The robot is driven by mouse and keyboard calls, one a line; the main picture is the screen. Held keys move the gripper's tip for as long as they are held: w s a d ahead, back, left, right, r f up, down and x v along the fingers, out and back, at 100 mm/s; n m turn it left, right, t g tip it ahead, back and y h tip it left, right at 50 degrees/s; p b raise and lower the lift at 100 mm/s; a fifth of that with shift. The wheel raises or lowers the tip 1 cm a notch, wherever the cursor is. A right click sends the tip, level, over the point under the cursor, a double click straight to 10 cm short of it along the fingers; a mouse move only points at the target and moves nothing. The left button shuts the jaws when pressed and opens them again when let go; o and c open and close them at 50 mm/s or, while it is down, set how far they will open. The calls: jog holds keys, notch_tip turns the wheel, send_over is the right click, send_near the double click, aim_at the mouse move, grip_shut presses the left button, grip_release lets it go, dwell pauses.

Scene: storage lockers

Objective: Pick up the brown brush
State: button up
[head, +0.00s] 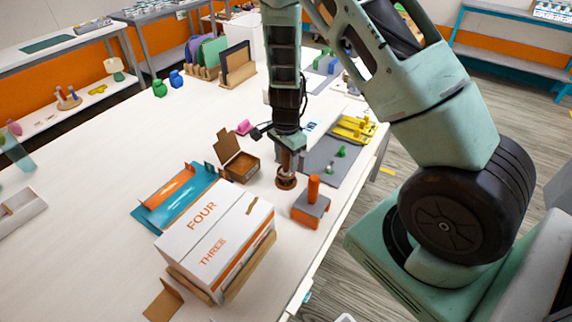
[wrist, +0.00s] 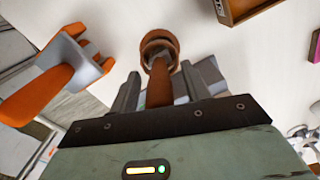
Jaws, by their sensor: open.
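The brown brush (head: 286,182) stands on the white table, directly below my gripper (head: 290,152) in the head view. In the wrist view, its round brown end (wrist: 160,43) lies beyond the fingertips, and its handle (wrist: 159,88) runs back between the two fingers. My gripper (wrist: 160,72) is open, with one grey finger on each side of the handle. Small gaps show between fingers and handle. The upper part of the brush is partly hidden by my gripper in the head view.
An orange-handled grey block (head: 312,204) stands close to the right of the brush; it also shows in the wrist view (wrist: 50,85). An open brown box (head: 241,165) is to the left. A white carton (head: 215,235) stands in front. A grey mat (head: 325,152) lies behind.

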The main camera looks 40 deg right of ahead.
grip_shut()
jog(key=shift+r, duration=0.1)
notch_tip(320, 180, up, 10)
jog(key=shift+f+b, duration=0.1)
jog(key=shift+b, duration=0.25)
